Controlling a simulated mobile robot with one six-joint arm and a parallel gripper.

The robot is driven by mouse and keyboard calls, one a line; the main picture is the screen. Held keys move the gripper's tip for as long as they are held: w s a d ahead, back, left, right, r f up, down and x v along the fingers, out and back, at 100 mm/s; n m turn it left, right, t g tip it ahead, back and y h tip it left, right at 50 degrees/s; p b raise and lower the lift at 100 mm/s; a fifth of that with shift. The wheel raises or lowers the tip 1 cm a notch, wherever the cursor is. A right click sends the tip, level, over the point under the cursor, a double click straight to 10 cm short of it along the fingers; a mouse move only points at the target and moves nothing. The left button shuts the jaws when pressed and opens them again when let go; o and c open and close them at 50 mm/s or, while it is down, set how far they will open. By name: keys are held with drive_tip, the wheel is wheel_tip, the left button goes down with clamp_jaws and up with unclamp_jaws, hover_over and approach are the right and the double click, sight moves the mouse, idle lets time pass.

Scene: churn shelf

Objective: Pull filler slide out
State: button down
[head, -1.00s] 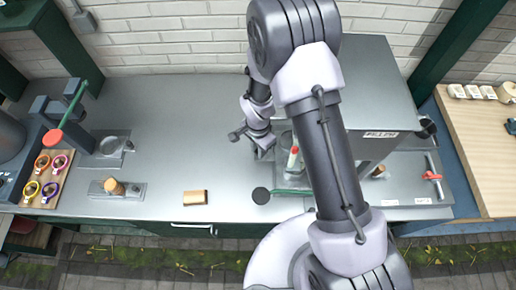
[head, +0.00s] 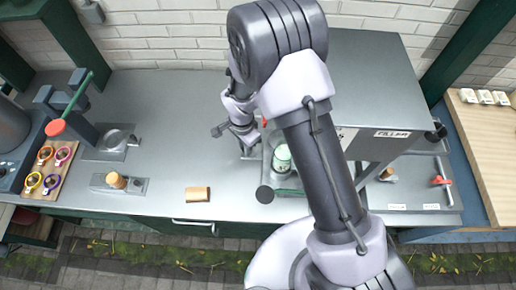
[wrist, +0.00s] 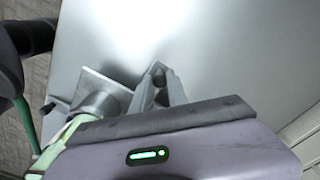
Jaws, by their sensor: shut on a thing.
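The filler (head: 375,85) is a grey metal box with a "FILLER" label, right of centre in the head view. At its left side, a slide (head: 288,184) with a green edge lies low over the bench, partly hidden by my arm. A white and green jar (head: 282,158) stands on it, outside the box. My gripper (head: 247,146) is just left of the jar, low over the bench. In the wrist view its fingers (wrist: 160,88) are shut, near a metal plate with a round post (wrist: 96,108). The gripped part, apparently the slide's handle, is mostly hidden.
A wooden block (head: 198,194) and a dark round disc (head: 265,194) lie near the front edge. A board with several coloured rings (head: 48,170) is far left. A red-handled valve (head: 441,180) is at right.

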drive_tip(key=a+b, duration=0.2)
drive_tip(key=a, duration=0.5)
drive_tip(key=shift+w+a, duration=0.15)
drive_tip(key=shift+a, duration=0.1)
drive_tip(key=c, duration=1.3)
unclamp_jaws()
wheel_tip(320, 180, up, 18)
drive_tip(key=p, duration=0.2)
drive_tip(key=shift+f, duration=0.25)
drive_tip(key=shift+f, duration=0.1)
